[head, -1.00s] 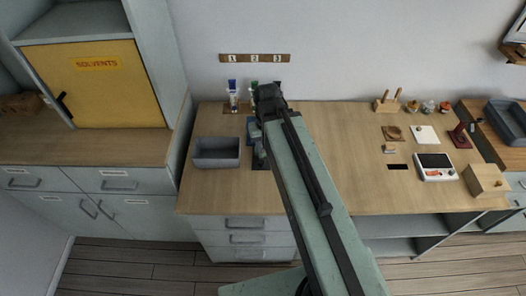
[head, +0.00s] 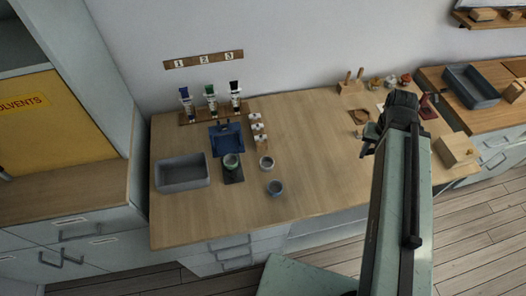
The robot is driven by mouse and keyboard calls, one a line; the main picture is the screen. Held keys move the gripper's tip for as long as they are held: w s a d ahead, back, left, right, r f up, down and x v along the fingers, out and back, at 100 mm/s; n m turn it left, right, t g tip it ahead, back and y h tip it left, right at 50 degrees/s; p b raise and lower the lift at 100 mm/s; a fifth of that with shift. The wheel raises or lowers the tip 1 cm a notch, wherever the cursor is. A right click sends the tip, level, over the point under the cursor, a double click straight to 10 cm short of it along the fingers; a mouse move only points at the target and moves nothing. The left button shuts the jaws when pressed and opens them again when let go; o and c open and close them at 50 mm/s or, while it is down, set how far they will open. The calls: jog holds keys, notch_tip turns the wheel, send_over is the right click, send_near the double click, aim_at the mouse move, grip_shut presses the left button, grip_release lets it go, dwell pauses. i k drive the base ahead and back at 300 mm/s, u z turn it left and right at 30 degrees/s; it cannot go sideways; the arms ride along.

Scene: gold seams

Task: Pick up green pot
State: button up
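A small cup with a dark green outside and pale inside (head: 231,163) stands on a dark mat (head: 234,178) on the left part of the wooden bench; it is the greenest pot in view. My gripper (head: 370,141) is at the end of my raised arm, over the right part of the bench, well to the right of the green cup and apart from it. Its fingers are small and dark, so I cannot tell whether they are open or shut.
A pale cup (head: 266,163) and a blue-grey cup (head: 275,188) stand right of the green one. A grey bin (head: 182,174) is to its left, and a blue tray (head: 227,139) is behind it. Capped tubes (head: 211,98) stand at the back. The bench middle is clear.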

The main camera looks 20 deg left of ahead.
aim_at(230, 160)
jog(key=z, duration=0.65)
jog(key=k, duration=2.3)
jog(key=u, duration=1.85)
jog(key=i, duration=1.05)
